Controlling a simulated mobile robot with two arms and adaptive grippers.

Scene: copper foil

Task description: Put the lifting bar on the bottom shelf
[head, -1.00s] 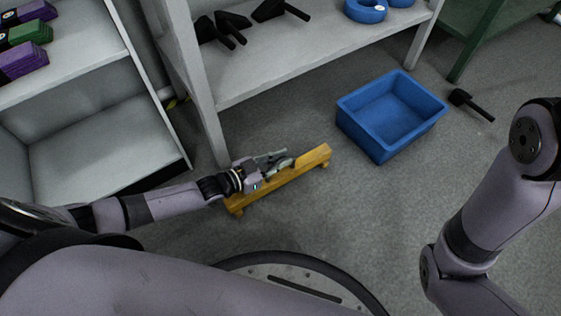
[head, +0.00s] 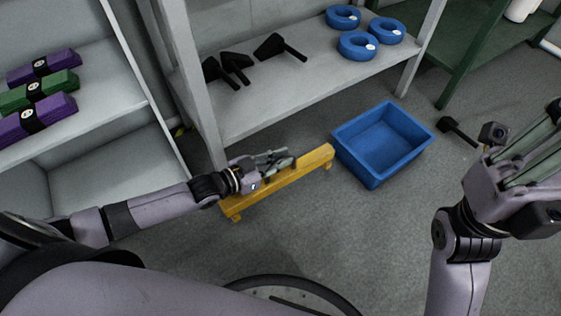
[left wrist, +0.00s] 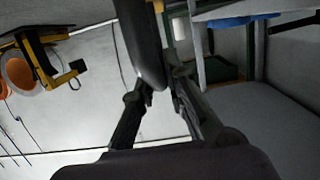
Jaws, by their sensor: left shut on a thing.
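The lifting bar, which I take to be the yellow bar with short feet (head: 310,164), runs slantwise in front of the shelf unit in the head view. My left gripper (head: 280,158) is shut on its middle. The bar seems to be raised off the floor. In the left wrist view the left fingers (left wrist: 160,98) are close together, with a dark, unclear shape between them. The grey unit's lowest visible shelf (head: 300,95) is behind the bar. The left unit's lower shelf (head: 105,165) is empty where it shows. My right gripper (head: 535,150) is raised at the right edge, its opening unclear.
A blue bin (head: 352,160) stands on the floor close to the bar's right end in the picture. A black tool (head: 458,131) lies beyond it. Blue rings (head: 357,46) and black tools (head: 275,46) occupy the grey shelf; its front strip is clear.

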